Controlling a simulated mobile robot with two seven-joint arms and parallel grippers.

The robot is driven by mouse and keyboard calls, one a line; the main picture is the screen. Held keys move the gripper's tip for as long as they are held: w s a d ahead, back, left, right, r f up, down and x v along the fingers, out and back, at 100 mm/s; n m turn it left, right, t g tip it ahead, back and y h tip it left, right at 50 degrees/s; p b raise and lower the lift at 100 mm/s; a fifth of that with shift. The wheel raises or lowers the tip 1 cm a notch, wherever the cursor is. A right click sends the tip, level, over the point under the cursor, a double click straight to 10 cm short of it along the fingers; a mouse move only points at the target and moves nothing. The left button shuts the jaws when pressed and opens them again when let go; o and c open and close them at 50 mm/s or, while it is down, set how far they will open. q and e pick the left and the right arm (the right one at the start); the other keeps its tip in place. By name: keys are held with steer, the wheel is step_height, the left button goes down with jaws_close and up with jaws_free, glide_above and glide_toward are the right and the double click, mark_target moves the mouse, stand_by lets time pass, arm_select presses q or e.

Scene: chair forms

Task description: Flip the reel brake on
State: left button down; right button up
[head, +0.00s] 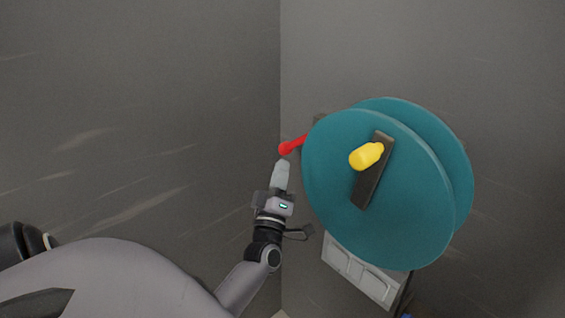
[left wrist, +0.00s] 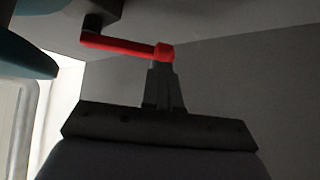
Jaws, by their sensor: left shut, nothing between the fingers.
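The teal reel (head: 375,190) has two round discs and a dark crank bar (head: 371,180) with a yellow knob (head: 366,156) on its face. The red brake lever (head: 292,145) sticks out to the left from behind the reel, with its rounded end at the left. In the left wrist view the red lever (left wrist: 125,46) runs from a dark mount to its end at the fingertips. My left gripper (head: 283,165) is shut and empty, its tips just below the lever's end. They look touching or very close; I cannot tell which. My right gripper is not in view.
A light grey panelled box (head: 357,272) sits below the reel. A grey wall corner stands behind the lever. The reel's disc edge (left wrist: 25,50) is close to the left of my gripper in the left wrist view. The space left of my gripper looks free.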

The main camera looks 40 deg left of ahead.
mark_target(281, 148)
arm_select(q)
steer(key=shift+x, duration=1)
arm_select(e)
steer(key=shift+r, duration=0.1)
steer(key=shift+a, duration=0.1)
arm_select(q)
steer(key=shift+a+m+t+h+b, duration=0.3)
steer(key=shift+a+m+t+b, duration=0.1)
steer(key=shift+m+b, duration=0.25)
steer(key=shift+a+r+m+t+h+b, duration=0.15)
steer(key=shift+m+t+h+b, duration=0.2)
steer(key=shift+m, duration=0.1)
steer(key=shift+a+r+m+t+h+b, duration=0.25)
steer(key=shift+r+m+t+h+b, duration=0.15)
steer(key=shift+m, duration=0.3)
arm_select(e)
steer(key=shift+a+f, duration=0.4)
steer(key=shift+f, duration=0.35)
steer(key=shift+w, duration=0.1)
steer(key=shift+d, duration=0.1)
